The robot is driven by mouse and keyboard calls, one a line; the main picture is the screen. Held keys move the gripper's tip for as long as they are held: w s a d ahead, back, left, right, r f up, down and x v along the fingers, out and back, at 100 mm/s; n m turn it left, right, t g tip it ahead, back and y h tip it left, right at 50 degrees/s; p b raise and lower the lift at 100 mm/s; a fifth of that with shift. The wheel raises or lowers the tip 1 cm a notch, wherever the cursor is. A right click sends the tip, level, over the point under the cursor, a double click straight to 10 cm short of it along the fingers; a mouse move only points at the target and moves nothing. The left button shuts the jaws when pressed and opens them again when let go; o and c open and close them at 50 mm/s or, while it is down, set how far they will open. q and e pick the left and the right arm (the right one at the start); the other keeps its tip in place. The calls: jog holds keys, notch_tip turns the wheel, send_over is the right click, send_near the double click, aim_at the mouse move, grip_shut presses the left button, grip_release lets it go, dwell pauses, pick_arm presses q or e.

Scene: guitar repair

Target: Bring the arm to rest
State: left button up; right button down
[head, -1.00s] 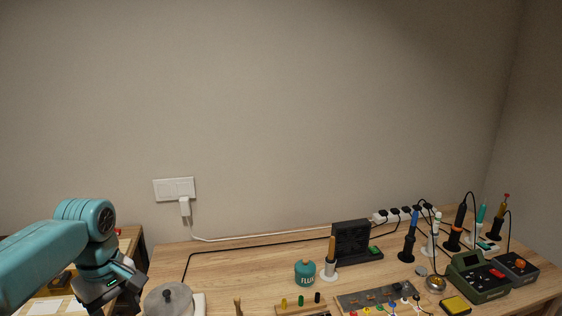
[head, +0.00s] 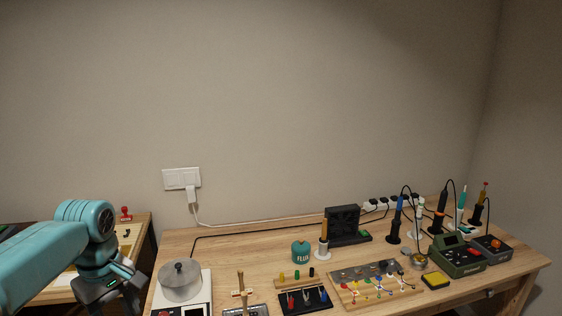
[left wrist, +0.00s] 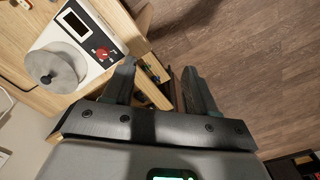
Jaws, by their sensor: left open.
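My left arm comes in from the left in the head view, bent down at its wrist, with the gripper end low and cut off by the bottom edge. In the left wrist view my left gripper (left wrist: 160,85) is open, its two dark fingers apart with nothing between them. It hangs over the gap beside the workbench (head: 225,258), with the wooden floor (left wrist: 245,60) below. My right arm and gripper are not in view.
Near the bench's left end stands a lidded metal pot (head: 180,280) on a white unit. A flux jar (head: 300,251), a black fan box (head: 343,225), a component board (head: 375,282) and soldering tools stand further right. A second table (head: 60,285) is behind my left arm.

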pick_arm(q)
jog(key=s+d+f+m+h+p, duration=0.15)
jog(key=d+f, duration=0.25)
jog(key=f, duration=0.5)
jog(key=s+d+f+m+h, duration=0.1)
jog(key=d+f+m, duration=0.25)
jog(key=f, duration=0.45)
jog(key=s+d+f+m+h, duration=0.1)
jog(key=d+f, duration=0.4)
jog(key=f, duration=0.4)
jog(key=s+d+f+m, duration=0.2)
jog(key=s+d+f, duration=0.1)
jog(key=s, duration=0.6)
jog(key=s+d+f+m+p, duration=0.1)
jog(key=s+d+f, duration=0.2)
jog(key=s+f, duration=0.3)
jog(key=s, duration=0.3)
jog(key=shift+d+m, duration=0.15)
jog(key=shift+m, duration=0.25)
jog(key=shift+f+h, duration=0.1)
jog(key=shift+h, duration=0.15)
